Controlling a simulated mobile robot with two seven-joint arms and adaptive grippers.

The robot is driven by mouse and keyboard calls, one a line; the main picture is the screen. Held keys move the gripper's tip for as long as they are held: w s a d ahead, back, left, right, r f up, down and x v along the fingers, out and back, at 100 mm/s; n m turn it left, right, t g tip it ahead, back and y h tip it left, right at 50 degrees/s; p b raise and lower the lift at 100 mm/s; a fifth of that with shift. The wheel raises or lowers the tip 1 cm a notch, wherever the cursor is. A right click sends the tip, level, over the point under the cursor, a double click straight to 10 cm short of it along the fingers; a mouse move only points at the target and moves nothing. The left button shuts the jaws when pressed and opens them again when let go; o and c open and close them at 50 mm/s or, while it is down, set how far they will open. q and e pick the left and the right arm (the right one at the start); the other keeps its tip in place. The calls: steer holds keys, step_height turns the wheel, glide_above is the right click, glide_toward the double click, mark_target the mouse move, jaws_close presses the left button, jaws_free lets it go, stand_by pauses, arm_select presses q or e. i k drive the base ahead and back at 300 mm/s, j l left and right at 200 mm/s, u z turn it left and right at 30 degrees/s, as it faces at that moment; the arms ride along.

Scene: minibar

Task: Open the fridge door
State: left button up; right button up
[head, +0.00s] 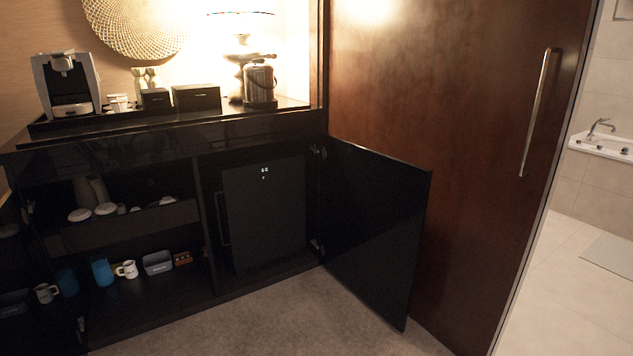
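The black fridge (265,215) stands inside the right compartment of the dark cabinet. Its door looks shut, with small white marks near the top. A dark vertical handle (223,218) runs along the left edge of the fridge door. The cabinet door (375,235) in front of this compartment stands open, swung out to the right. Neither of my grippers shows in the head view.
The left compartment holds mugs (127,269), blue cups and a drawer (130,228). The countertop bears a coffee machine (68,85) and a kettle (260,82). A wooden door (450,150) stands at right. Carpet (290,315) before the cabinet is clear.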

mark_target(264, 200)
steer(key=i+u, duration=0.15)
steer(key=i, duration=0.4)
steer(key=i+l+u, duration=0.15)
steer(key=i, duration=0.35)
steer(key=i+l+u, duration=0.15)
steer(key=i, duration=0.4)
steer(key=l, duration=0.1)
